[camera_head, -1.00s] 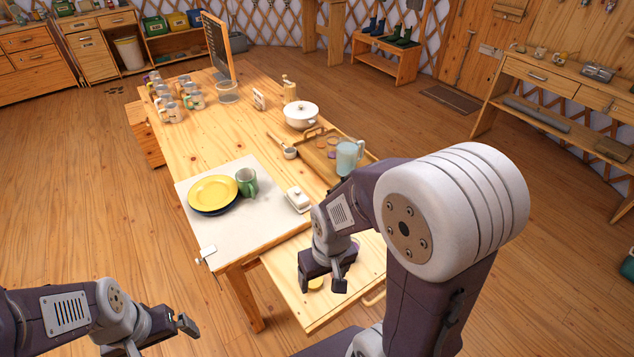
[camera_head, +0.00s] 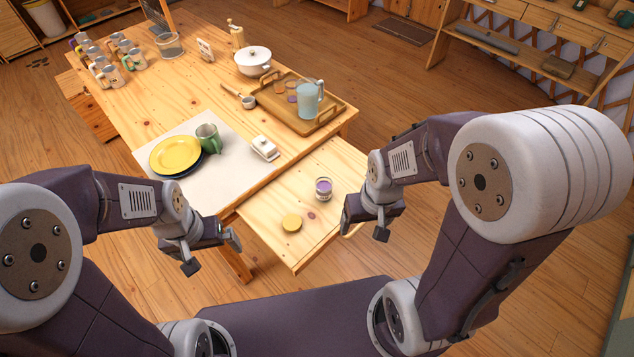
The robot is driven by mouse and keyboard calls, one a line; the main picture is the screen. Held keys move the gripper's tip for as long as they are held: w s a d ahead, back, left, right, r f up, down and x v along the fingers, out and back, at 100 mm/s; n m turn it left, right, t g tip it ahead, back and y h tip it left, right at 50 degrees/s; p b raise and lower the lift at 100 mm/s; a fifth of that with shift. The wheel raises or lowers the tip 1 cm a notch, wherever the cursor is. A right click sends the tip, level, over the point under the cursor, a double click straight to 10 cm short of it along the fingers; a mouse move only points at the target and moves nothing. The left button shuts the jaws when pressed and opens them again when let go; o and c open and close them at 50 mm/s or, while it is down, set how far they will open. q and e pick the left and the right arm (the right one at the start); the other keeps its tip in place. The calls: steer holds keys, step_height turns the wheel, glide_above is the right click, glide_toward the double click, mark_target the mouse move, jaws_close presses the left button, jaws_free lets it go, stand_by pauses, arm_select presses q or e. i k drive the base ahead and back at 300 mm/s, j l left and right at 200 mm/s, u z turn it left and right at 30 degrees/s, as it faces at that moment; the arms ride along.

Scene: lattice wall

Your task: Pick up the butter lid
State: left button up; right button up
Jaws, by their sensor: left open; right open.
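The white butter dish (camera_head: 264,148) with its lid sits on the table's near right part, at the edge of the pale mat and right of the green mug. The lid has a small knob on top and appears to rest on its base. My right gripper (camera_head: 363,226) is open and empty, to the right of and nearer than the butter dish, beside the pulled-out board. My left gripper (camera_head: 212,254) is open and empty, near the table's front left corner and apart from the dish.
A yellow plate (camera_head: 176,154) and green mug (camera_head: 208,138) lie left of the dish. A wooden tray (camera_head: 284,110) holds a blue pitcher (camera_head: 310,100).

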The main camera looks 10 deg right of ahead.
mark_target(263, 145)
steer(key=i+j+u, duration=0.3)
steer(key=u, duration=0.2)
steer(key=i+j+u, duration=0.3)
steer(key=u, duration=0.2)
